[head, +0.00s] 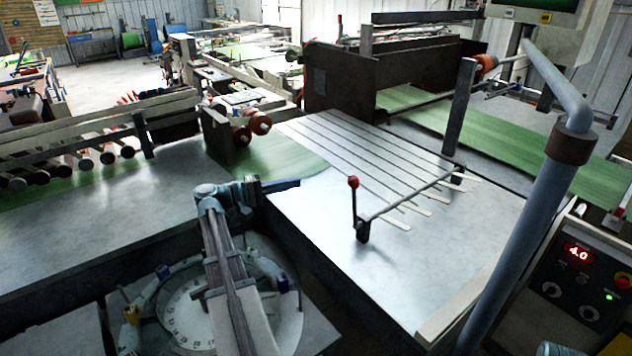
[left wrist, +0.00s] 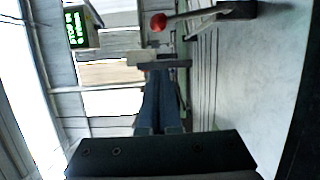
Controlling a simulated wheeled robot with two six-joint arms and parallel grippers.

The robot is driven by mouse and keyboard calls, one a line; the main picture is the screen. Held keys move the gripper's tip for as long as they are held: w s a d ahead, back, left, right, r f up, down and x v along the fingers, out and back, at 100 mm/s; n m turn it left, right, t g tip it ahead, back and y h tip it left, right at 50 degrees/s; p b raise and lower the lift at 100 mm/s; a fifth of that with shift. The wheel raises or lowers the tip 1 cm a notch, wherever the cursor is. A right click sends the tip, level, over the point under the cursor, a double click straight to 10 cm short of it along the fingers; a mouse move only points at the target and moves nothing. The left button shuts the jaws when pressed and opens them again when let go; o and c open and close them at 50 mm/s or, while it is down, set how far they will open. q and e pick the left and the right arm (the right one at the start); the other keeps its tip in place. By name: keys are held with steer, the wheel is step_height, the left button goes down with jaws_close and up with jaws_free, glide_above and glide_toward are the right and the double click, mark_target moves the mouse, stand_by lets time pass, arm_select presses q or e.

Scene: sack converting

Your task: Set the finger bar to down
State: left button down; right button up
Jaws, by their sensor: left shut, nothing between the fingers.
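The finger bar (head: 408,194) is a thin dark rod across the near ends of several long pale fingers (head: 345,140) on the metal table. At its near end a lever with a red knob (head: 353,182) stands upright from a dark bracket. My left gripper (head: 298,183) is shut and empty, pointing right, to the left of the knob and apart from it. In the left wrist view its blue fingers (left wrist: 160,100) are together, and the red knob (left wrist: 158,22) and its rod show sideways beyond them. My right gripper is out of view.
The bare metal table (head: 440,240) is clear around the lever. A thick blue-grey post (head: 530,230) and a control box reading 4.0 (head: 578,253) stand at the right.

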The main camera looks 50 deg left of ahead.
arm_select(q)
steer(key=s+d+x, duration=0.1)
steer(key=d+x, duration=0.1)
steer(key=x, duration=1)
steer(key=shift+d, duration=0.3)
steer(key=shift+w+r, duration=0.1)
